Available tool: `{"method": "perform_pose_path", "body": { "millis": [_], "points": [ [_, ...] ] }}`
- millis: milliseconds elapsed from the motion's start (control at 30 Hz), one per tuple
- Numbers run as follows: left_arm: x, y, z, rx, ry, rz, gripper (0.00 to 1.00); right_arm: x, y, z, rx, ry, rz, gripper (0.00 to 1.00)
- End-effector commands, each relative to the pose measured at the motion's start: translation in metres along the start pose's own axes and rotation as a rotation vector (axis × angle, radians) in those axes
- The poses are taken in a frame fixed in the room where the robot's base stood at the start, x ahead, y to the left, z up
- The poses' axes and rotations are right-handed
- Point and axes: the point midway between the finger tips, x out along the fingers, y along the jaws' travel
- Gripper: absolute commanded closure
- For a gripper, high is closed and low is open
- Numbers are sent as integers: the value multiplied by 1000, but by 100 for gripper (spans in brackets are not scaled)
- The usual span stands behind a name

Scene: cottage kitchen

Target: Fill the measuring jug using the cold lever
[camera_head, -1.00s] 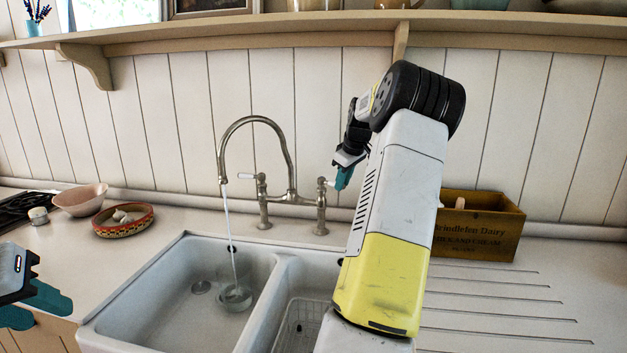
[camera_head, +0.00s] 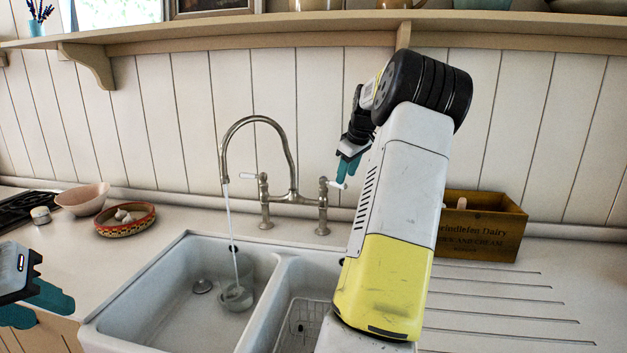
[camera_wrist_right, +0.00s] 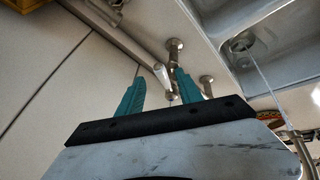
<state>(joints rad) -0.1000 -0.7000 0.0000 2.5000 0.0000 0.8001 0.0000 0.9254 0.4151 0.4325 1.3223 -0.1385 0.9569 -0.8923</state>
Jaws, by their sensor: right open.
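The measuring jug (camera_head: 238,297) stands in the left sink basin, small and see-through. A thin stream of water (camera_head: 231,225) falls from the tap spout (camera_head: 225,178) into it; its fill level is too small to read. The right tap lever (camera_head: 336,184) has a white handle. My right gripper (camera_head: 347,168) is open at this lever. In the right wrist view, the lever's white end (camera_wrist_right: 162,76) shows between the two teal fingers; contact cannot be told. The left tap lever (camera_head: 248,176) is also white and stands clear. My left gripper (camera_head: 50,312) is open and empty, left of the sink.
The right basin holds a wire rack (camera_head: 303,325). A wooden crate (camera_head: 481,228) stands behind my right arm. A patterned bowl (camera_head: 125,222) and a pink bowl (camera_head: 82,200) stand on the left counter. A shelf (camera_head: 250,30) runs above the tap.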

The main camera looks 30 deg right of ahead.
Motion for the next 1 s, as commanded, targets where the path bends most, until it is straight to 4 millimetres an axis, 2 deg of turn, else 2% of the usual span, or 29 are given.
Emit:
{"method": "perform_pose_path", "body": {
  "millis": [100, 233, 600, 700, 800, 833, 1000],
  "points": [
    [0, 0, 0, 0, 0, 0, 64, -22, 1, 0, 1, 0, 3, 58],
    [0, 0, 0, 0, 0, 0, 64, -36, 1, 0, 1, 0, 2, 58],
    [0, 0, 0, 0, 0, 0, 64, -43, 0, 0, 1, 0, 1, 58],
    [0, 0, 0, 0, 0, 0, 64, -43, -2, -1, 1, -2, 7, 77],
    [0, 0, 0, 0, 0, 0, 64, -43, -14, -4, 3, -12, 46, 97],
    [0, 0, 0, 0, 0, 0, 64, -43, -20, -5, 5, -15, 66, 100],
    [0, 0, 0, 0, 0, 0, 64, -48, -58, -6, 20, 1, 199, 100]
  ]
}}
